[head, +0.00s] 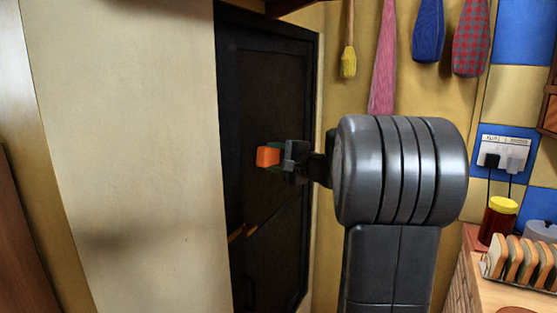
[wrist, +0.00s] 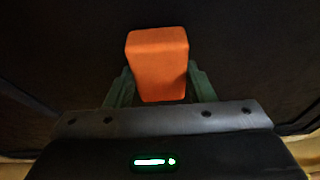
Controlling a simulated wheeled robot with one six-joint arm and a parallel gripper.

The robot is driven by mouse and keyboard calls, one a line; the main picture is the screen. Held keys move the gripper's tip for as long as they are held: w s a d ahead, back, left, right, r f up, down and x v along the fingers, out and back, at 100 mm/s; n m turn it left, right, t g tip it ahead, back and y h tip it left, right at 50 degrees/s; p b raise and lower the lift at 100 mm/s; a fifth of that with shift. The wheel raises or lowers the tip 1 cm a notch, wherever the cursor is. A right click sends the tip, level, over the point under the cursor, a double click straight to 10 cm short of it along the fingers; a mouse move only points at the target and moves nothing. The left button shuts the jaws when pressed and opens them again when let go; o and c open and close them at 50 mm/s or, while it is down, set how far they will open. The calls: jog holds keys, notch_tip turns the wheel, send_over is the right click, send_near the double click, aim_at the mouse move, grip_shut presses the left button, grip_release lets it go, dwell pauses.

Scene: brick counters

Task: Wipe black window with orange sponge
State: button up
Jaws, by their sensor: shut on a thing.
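The orange sponge (head: 268,156) is a small block held out in front of the black window (head: 268,100) in the head view. My gripper (head: 280,157) is shut on the sponge. In the wrist view the sponge (wrist: 157,62) stands between the two green fingers of my gripper (wrist: 160,88), and the dark window surface (wrist: 60,50) fills the background. The window is a tall dark panel in a black frame. I cannot tell whether the sponge touches it.
A pale wall (head: 130,150) stands left of the window. A yellow brush (head: 348,62) and several cloths hang on the right wall. A counter at lower right holds a toast rack (head: 520,262) and a jar with a yellow lid (head: 498,218).

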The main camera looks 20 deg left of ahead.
jog(key=shift+s+a+b, duration=0.15)
jog(key=shift+s+b, duration=0.55)
jog(key=shift+s, duration=1.1)
jog(key=shift+s+a+b, duration=0.15)
jog(key=shift+s+b, duration=0.5)
jog(key=shift+s, duration=1.15)
jog(key=shift+d+b, duration=0.3)
jog(key=shift+d, duration=0.3)
jog(key=shift+s+d+b, duration=0.2)
jog(key=shift+d+b, duration=0.4)
jog(key=shift+d, duration=1.75)
jog(key=shift+d, duration=0.1)
jog(key=shift+s+d+b, duration=0.1)
jog(key=shift+d+b, duration=0.3)
jog(key=shift+d, duration=1)
